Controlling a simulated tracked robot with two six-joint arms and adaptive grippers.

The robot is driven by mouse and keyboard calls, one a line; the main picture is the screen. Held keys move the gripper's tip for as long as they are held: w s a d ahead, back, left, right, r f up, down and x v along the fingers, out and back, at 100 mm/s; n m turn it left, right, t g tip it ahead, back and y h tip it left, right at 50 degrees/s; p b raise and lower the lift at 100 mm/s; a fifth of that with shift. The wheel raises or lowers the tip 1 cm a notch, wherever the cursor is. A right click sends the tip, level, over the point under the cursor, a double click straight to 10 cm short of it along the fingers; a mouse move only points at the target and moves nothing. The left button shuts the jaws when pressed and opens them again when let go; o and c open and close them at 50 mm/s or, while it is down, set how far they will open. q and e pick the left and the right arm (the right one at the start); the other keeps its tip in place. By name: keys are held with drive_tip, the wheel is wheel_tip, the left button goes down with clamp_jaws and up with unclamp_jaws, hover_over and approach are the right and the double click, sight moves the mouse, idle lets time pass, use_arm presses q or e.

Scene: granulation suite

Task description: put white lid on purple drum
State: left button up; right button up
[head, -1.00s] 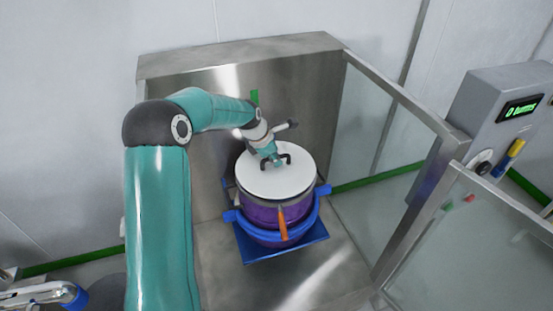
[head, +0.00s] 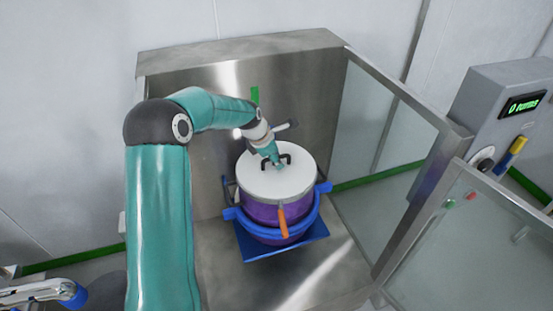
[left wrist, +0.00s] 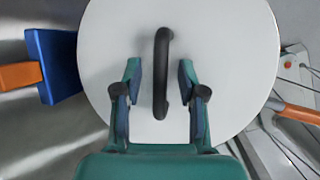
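The white lid (head: 258,185) lies on top of the purple drum (head: 256,212), covering its mouth, and looks level. Its dark handle (left wrist: 162,68) stands up at the middle. My left gripper (head: 275,162) is over the lid at the handle. In the left wrist view my left gripper (left wrist: 160,82) is open, with one finger on each side of the handle and gaps between them. The lid (left wrist: 225,50) fills the middle of that view. Whether the lid is fully seated cannot be told.
The drum stands in a blue cradle (head: 312,217) with an orange lever (head: 282,222), inside a steel booth (head: 315,90). A glass panel (head: 390,125) closes the right side. A grey control box (head: 480,110) with a green display stands at the far right. The booth floor in front is clear.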

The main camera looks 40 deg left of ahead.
use_arm(q)
drive_tip(key=shift+s+r, duration=0.2)
drive_tip(key=shift+r, duration=0.3)
drive_tip(key=v, duration=1)
drive_tip(key=shift+s+r, duration=0.3)
